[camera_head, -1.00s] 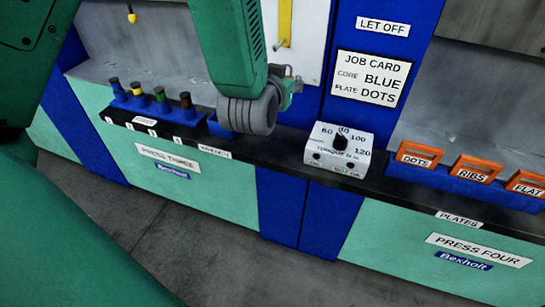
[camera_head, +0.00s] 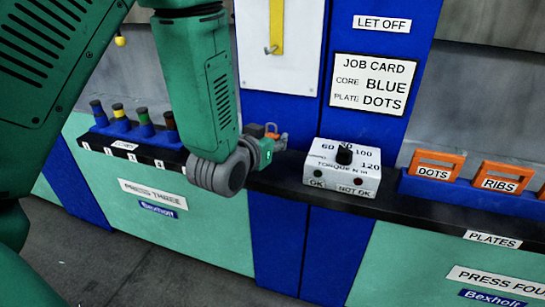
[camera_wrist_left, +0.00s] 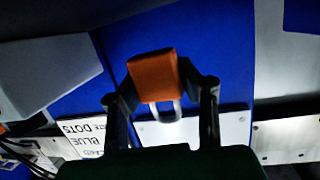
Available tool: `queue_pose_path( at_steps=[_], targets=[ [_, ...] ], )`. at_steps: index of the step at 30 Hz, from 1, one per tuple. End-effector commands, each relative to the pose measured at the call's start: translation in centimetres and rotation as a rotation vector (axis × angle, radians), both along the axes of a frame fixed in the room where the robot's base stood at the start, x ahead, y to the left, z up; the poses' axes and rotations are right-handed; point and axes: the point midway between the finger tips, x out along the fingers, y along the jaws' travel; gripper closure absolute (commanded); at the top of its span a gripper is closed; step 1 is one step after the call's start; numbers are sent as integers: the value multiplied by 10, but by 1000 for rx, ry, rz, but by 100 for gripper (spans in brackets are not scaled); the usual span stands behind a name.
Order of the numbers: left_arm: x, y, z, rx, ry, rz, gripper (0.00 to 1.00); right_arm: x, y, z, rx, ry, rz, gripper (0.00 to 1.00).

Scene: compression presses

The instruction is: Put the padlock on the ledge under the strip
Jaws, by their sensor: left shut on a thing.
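The padlock has an orange body (camera_wrist_left: 155,75) and a pale shackle, and sits between the fingers of my left gripper (camera_wrist_left: 162,88) in the left wrist view. The gripper is shut on it. In the head view my left gripper (camera_head: 270,140) is in front of the blue column, just left of the torque box, with a small orange bit of the padlock (camera_head: 272,135) showing. The dark ledge (camera_head: 290,182) runs below and behind it. A yellow strip (camera_head: 277,27) hangs on a white board above the gripper. My right gripper is not in view.
The white torque box (camera_head: 342,170) stands on the ledge close to the right of the gripper. A rack of dark-stemmed, coloured-banded pieces (camera_head: 143,132) is at left. Orange plates (camera_head: 436,165) stand in a blue holder at right. A job card (camera_head: 371,84) is on the column.

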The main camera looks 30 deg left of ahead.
Motion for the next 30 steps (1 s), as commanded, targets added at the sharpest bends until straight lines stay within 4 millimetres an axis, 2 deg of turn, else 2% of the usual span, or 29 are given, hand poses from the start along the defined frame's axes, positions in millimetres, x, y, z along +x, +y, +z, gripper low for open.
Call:
queue_pose_path(
  at_steps=[9, 19, 20, 21, 30],
  targets=[
    [0, 1, -39, -1, 1, 1, 100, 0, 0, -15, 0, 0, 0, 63],
    [0, 1, -40, -1, 0, 1, 100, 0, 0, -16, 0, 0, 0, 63],
    [0, 1, -39, -1, 1, 1, 61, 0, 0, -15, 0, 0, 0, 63],
    [0, 1, -39, -1, 1, 1, 51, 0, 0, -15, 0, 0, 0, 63],
    [0, 1, -38, -1, 0, 1, 51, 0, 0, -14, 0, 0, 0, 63]
  ],
)
